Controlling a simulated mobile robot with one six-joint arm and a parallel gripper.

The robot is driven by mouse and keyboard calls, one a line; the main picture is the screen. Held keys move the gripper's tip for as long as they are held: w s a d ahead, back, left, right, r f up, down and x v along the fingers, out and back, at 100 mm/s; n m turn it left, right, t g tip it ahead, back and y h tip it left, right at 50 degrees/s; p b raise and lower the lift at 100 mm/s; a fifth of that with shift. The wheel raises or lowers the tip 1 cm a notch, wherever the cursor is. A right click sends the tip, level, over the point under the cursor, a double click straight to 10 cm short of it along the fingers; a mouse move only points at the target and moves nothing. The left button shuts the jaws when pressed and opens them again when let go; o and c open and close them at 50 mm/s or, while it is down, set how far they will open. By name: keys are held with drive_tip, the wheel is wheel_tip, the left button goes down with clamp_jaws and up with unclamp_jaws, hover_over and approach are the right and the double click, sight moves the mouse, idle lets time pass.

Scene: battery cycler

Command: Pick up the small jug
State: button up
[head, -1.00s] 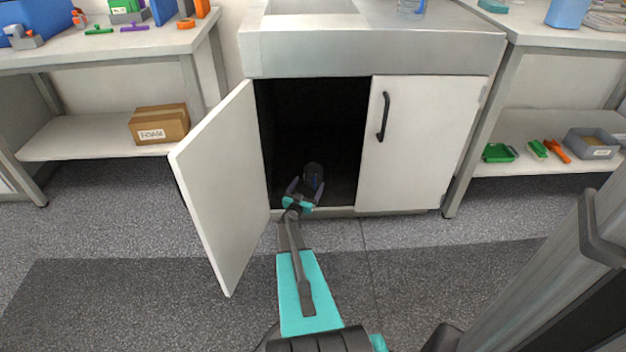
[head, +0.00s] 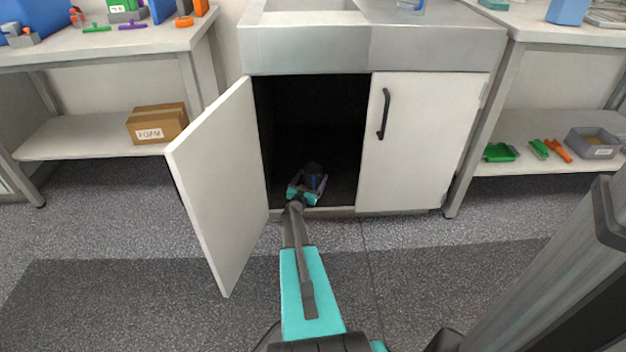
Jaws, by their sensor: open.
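A small dark jug (head: 314,169) with a bluish part stands on the floor of the open sink cupboard, just inside its front edge. It is dim in there, and its lower part is hidden by my gripper. My gripper (head: 309,185) reaches in through the left opening, low down, with its jaws open and one finger on each side of the jug. I cannot tell whether the fingers touch it.
The left cupboard door (head: 218,185) stands open to the left of my arm. The right door (head: 418,145), with a black handle, is shut. The cupboard's inside is dark. A foam box (head: 157,124) sits on the left shelf.

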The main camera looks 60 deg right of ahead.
drive_tip(key=c, duration=1.2)
drive_tip(key=shift+r, duration=0.15)
